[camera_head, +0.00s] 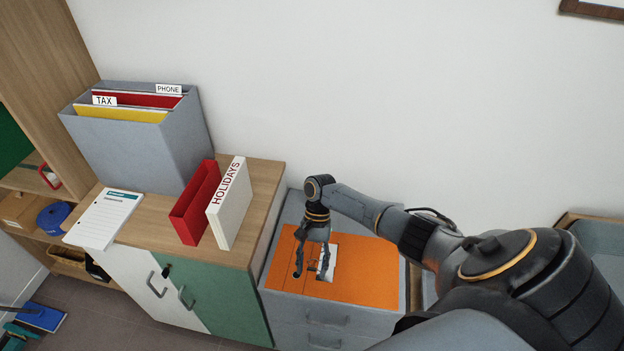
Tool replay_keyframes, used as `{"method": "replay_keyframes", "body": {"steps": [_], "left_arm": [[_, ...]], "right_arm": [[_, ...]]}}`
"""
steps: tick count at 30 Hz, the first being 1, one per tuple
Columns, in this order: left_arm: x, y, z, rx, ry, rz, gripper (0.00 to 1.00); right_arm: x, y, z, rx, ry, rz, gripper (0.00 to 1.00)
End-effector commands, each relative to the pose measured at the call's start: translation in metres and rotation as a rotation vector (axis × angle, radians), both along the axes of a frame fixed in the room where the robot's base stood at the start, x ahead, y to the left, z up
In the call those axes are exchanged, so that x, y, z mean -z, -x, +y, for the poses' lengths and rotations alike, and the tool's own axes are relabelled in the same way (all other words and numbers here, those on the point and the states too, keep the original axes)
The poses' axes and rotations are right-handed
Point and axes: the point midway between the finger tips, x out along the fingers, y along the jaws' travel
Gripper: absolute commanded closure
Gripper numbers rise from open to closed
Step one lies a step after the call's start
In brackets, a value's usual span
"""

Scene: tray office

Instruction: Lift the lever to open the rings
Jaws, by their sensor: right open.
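An orange binder (365,265) lies open and flat on top of a grey drawer cabinet. Its ring mechanism is at the white and metal patch (329,263) near the middle, partly covered by my right gripper. The lever is too small to make out. My right gripper (311,275) points down over the binder, its fingers apart on the left side of the ring mechanism. I cannot tell whether a finger touches the binder. Nothing shows between the fingers. My left gripper is not in view.
A wooden-topped cabinet (262,190) stands left of the drawers. On it are a white HOLIDAYS binder (232,205), a red holder (190,212), a punched sheet (105,218) and a grey file box (120,145). The wall is close behind.

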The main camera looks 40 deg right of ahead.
Motion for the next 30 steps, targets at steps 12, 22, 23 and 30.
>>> {"method": "replay_keyframes", "body": {"steps": [12, 22, 23, 30], "left_arm": [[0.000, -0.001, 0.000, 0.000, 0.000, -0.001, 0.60], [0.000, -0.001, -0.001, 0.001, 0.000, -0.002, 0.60], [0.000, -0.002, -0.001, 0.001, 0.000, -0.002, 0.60], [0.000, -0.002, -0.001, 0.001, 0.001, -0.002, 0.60]], "right_arm": [[-0.056, -0.022, -0.025, 0.002, 0.001, -0.004, 0.53], [-0.099, -0.038, -0.044, 0.001, 0.000, -0.001, 0.53], [-0.100, -0.039, -0.045, 0.001, 0.000, -0.001, 0.53], [-0.104, -0.040, -0.047, 0.000, 0.000, 0.000, 0.53]]}}
